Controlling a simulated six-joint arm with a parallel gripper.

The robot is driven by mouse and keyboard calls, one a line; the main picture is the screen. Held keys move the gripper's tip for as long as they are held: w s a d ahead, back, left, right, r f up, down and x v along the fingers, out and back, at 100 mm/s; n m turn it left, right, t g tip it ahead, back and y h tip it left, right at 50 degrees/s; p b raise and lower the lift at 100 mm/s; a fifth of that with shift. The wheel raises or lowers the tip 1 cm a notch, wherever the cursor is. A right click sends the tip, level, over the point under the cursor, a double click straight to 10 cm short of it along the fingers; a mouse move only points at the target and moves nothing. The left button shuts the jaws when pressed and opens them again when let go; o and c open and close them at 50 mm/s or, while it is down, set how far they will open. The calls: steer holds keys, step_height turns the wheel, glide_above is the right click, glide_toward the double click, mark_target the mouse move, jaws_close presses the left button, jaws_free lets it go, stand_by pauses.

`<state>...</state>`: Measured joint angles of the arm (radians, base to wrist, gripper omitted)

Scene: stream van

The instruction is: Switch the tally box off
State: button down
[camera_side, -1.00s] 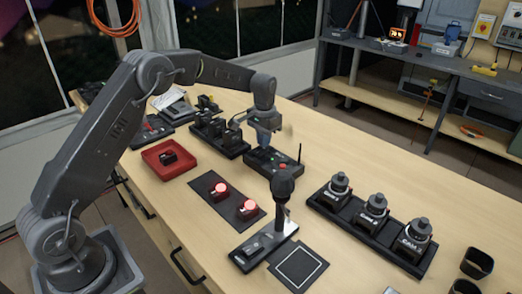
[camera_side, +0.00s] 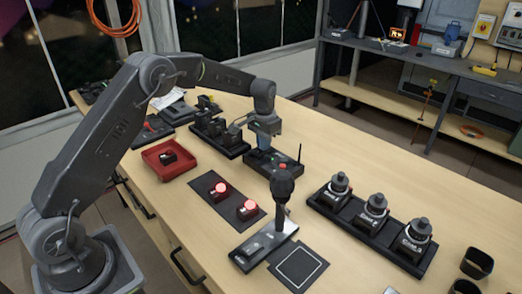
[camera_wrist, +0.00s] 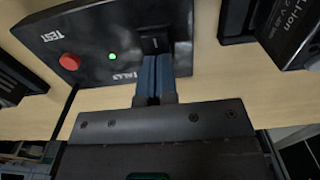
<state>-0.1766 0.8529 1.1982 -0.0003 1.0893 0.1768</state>
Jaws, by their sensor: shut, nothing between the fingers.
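The tally box (camera_side: 291,168) is a black box with an antenna, on the bench under my gripper in the side view. In the wrist view its top face (camera_wrist: 100,35) carries a red TEST button (camera_wrist: 69,61), a lit green light (camera_wrist: 113,56) and a black rocker switch (camera_wrist: 155,42). My gripper (camera_side: 264,146) is shut and empty, pointing down at the box. In the wrist view its blue fingertips (camera_wrist: 156,62) are at the near edge of the rocker switch. I cannot tell whether they touch it. The fingers hide part of the box around the switch.
A black battery charger (camera_side: 228,145) stands close left of the tally box. A red tray (camera_side: 164,164) and a dark mat with two lit red domes (camera_side: 220,190) lie nearer. A desk stand (camera_side: 282,205) stands in front. Lens-like units on a rack (camera_side: 376,206) are at right.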

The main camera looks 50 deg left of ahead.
steer(key=shift+f, duration=0.15)
steer(key=shift+r, duration=3.55)
